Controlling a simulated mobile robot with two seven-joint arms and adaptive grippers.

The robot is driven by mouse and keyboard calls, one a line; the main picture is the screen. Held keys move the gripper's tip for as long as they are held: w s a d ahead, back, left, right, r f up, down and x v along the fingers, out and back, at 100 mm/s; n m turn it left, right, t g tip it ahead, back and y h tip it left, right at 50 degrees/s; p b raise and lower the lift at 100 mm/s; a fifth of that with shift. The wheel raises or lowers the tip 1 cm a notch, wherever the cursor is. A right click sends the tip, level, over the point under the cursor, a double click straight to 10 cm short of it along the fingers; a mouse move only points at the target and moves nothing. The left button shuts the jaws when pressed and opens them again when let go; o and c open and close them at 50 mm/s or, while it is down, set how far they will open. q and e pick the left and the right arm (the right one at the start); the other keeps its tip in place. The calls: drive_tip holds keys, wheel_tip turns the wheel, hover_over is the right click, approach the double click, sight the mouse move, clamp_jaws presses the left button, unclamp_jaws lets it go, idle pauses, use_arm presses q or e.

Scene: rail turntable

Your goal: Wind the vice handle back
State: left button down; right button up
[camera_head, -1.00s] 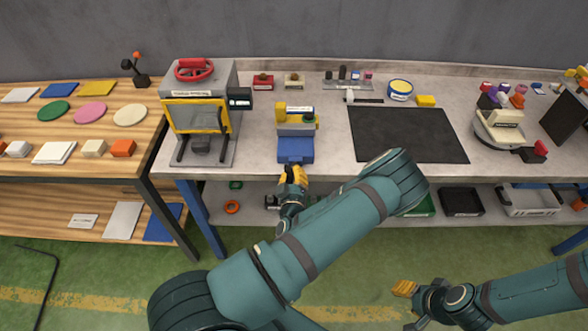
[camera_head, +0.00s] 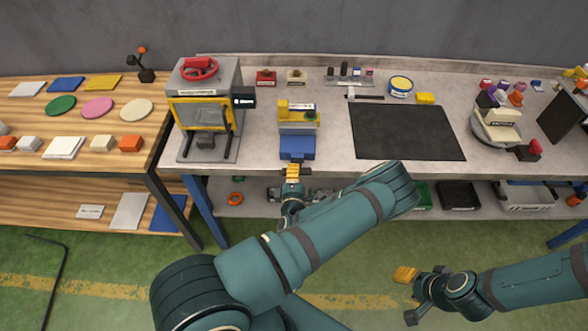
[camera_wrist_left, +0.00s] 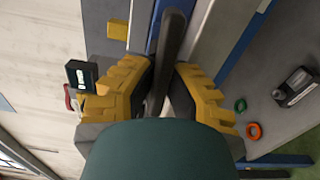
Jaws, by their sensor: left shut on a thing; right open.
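The vice (camera_head: 297,146), with a blue body and yellow parts on top, stands at the front edge of the grey bench. My left gripper (camera_head: 292,172) is at the vice's front, just off the bench edge. In the left wrist view a dark bar, the vice handle (camera_wrist_left: 174,38), runs between the yellow fingers of my left gripper (camera_wrist_left: 164,84), which are shut on it. The handle is hidden by the gripper in the head view. My right gripper (camera_head: 407,296) is open and empty over the green floor, well away from the vice.
A press-like machine (camera_head: 205,110) with a yellow-framed window stands left of the vice. A black mat (camera_head: 405,132) lies to the right. Below the bench is a shelf (camera_head: 330,205) with bins and an orange ring (camera_head: 236,198). The bench just right of the vice is clear.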

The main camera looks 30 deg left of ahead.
use_arm(q)
drive_tip(key=n, duration=0.3)
drive_tip(key=shift+w+n, duration=0.1)
drive_tip(key=shift+n, duration=0.3)
drive_tip(key=n, duration=0.4)
drive_tip(key=shift+d+f+n, duration=0.1)
drive_tip(key=shift+f+n, duration=0.1)
drive_tip(key=shift+n, duration=0.1)
drive_tip(key=n, duration=0.4)
drive_tip(key=shift+w+d+f, duration=0.1)
drive_tip(key=shift+w+d, duration=0.05)
drive_tip(key=n, duration=0.5)
drive_tip(key=shift+w+d, duration=0.1)
drive_tip(key=shift+d, duration=0.05)
drive_tip(key=n, duration=0.3)
drive_tip(key=shift+d+n, duration=0.1)
drive_tip(key=shift+n, duration=0.2)
drive_tip(key=n, duration=0.4)
drive_tip(key=shift+w+d+n, duration=0.1)
drive_tip(key=shift+w+n, duration=0.05)
drive_tip(key=shift+n, duration=0.15)
drive_tip(key=n, duration=0.4)
drive_tip(key=shift+d+r, duration=0.1)
drive_tip(key=shift+r, duration=0.15)
drive_tip(key=shift+r+n, duration=0.15)
drive_tip(key=shift+n, duration=1.85)
drive_tip(key=shift+d, duration=0.1)
